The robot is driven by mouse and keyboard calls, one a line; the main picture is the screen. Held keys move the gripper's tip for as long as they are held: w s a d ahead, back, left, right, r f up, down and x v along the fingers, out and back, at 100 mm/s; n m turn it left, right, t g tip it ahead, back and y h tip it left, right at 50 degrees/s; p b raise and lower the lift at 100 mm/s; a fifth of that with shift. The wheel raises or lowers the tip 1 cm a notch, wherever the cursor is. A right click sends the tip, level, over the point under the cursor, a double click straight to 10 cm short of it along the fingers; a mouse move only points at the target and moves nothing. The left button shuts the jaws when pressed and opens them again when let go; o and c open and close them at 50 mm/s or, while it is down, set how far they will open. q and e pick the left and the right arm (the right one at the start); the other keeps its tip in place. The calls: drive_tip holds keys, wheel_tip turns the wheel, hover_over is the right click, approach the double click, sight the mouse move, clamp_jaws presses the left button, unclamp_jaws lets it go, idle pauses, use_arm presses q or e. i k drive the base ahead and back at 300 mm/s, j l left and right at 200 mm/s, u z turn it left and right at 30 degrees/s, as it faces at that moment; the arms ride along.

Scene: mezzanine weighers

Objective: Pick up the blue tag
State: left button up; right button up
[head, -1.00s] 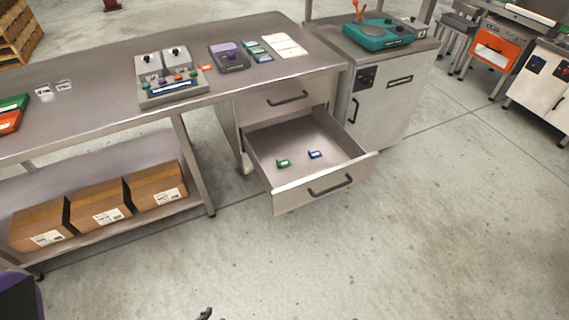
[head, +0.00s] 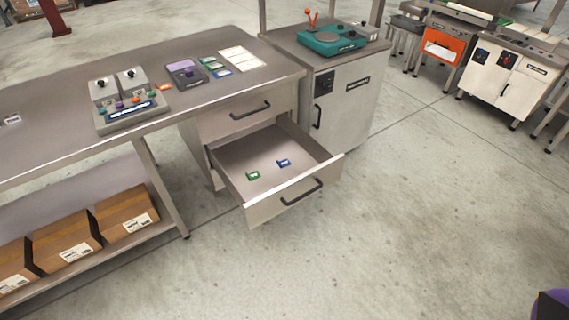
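A small blue tag (head: 284,163) with a white label lies flat on the floor of the open drawer (head: 240,182). A green tag (head: 253,175) lies to its left in the same drawer, apart from it. Another blue tag (head: 222,73) lies on the bench top beside green tags (head: 212,64). Neither of my grippers is in view; only a purple and black part of mine shows at the bottom right corner.
The drawer sticks out from under the steel bench (head: 60,120), below a shut drawer (head: 240,112). A control box (head: 130,115) and purple device (head: 186,73) stand on top. Boxes (head: 65,235) sit on the lower shelf. The floor at right is clear.

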sight(282, 164)
drive_tip(key=i+j+z, duration=0.1)
drive_tip(key=i+z, duration=0.15)
drive_tip(key=i, duration=0.2)
drive_tip(key=i+j+z, duration=0.25)
drive_tip(key=i, duration=0.25)
drive_tip(key=i+j+z, duration=0.25)
drive_tip(key=i, duration=0.2)
